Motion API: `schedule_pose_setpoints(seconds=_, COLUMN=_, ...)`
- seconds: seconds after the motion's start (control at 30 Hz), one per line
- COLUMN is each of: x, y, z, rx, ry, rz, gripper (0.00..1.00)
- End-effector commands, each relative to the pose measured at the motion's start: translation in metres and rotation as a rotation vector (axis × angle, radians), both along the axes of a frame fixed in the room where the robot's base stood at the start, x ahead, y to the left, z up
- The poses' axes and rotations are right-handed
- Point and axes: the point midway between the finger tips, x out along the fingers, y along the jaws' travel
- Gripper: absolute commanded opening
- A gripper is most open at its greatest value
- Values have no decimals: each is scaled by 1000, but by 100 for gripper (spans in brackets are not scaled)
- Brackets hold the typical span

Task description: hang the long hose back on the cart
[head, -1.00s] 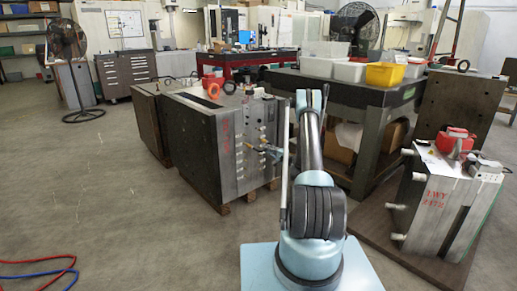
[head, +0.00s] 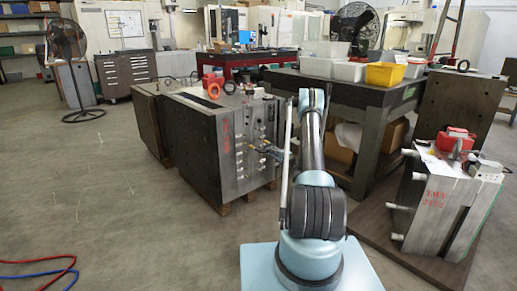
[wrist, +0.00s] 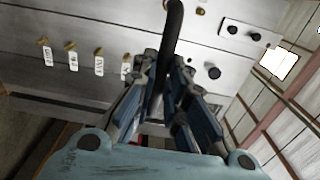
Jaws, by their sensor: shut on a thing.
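My gripper (wrist: 165,70) is shut on a dark tube (wrist: 173,30), which looks like a hose end. In the head view my gripper is small beside the fitted face of the large mould base (head: 240,140), partly hidden by my arm. I cannot tell whether the tube touches that face. No cart can be clearly identified.
Red hose (head: 45,262) and blue hose (head: 40,273) lie on the floor at lower left. A heavy workbench (head: 375,112) with bins stands behind my arm. A second mould base (head: 445,200) stands on a board at right. The left floor is mostly clear.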

Motion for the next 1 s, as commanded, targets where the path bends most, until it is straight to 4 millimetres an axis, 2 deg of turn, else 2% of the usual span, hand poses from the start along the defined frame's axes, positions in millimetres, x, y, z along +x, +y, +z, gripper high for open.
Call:
schedule_pose_setpoints(seconds=0.8, x=-42, y=-31, z=0, rx=0, ry=0, rz=0, gripper=0)
schedule_pose_setpoints(seconds=1.0, x=-45, y=-32, z=0, rx=0, ry=0, rz=0, gripper=0)
